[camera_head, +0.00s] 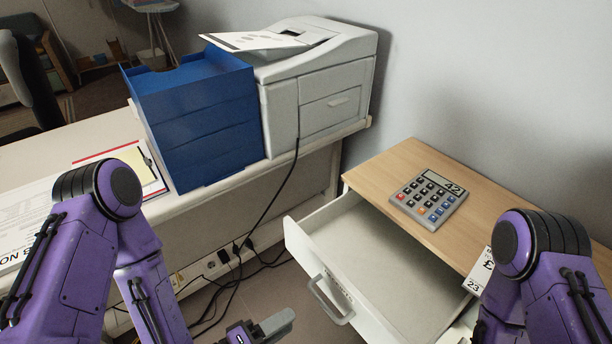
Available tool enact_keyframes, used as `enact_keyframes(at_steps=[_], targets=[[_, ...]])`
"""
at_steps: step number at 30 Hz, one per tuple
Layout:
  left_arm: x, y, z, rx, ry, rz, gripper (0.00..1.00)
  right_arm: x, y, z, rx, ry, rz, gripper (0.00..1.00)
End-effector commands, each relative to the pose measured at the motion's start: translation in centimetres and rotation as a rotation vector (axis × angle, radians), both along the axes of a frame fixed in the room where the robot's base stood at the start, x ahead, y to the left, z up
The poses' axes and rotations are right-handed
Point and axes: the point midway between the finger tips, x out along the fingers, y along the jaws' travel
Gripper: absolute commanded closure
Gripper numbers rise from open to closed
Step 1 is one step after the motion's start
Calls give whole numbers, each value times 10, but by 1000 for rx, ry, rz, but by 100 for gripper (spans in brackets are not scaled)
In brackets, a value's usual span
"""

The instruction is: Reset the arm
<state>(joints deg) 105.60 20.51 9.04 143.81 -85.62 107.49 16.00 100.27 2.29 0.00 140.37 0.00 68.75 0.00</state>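My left arm comes in from the left, bent at the elbow. The end of my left gripper (272,325) shows at the bottom edge, left of the open drawer and apart from its handle. Only a grey finger part and a bit of purple housing show, so its opening cannot be told. My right arm is folded at the lower right, in front of the cabinet's right side. My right gripper is out of view.
The white drawer (385,270) stands open with its handle (330,300) facing left; its visible inside is empty. A calculator (429,199) lies on the wooden cabinet top (385,165). Blue trays (205,125) and a printer (320,90) stand on the desk. Cables (240,262) hang below.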

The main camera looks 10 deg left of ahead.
Motion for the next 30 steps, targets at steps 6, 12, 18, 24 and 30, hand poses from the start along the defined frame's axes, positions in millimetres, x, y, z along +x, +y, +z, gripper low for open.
enact_keyframes(at_steps=[6,12,18,24,30], targets=[[0,12,-29,205,21,0,64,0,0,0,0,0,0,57],[-32,100,-91,813,315,34,64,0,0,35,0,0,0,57],[-89,193,-79,1233,638,87,64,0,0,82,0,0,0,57],[-100,208,-66,1308,663,84,64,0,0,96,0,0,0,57],[-100,208,-69,1306,663,86,64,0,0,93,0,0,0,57]])
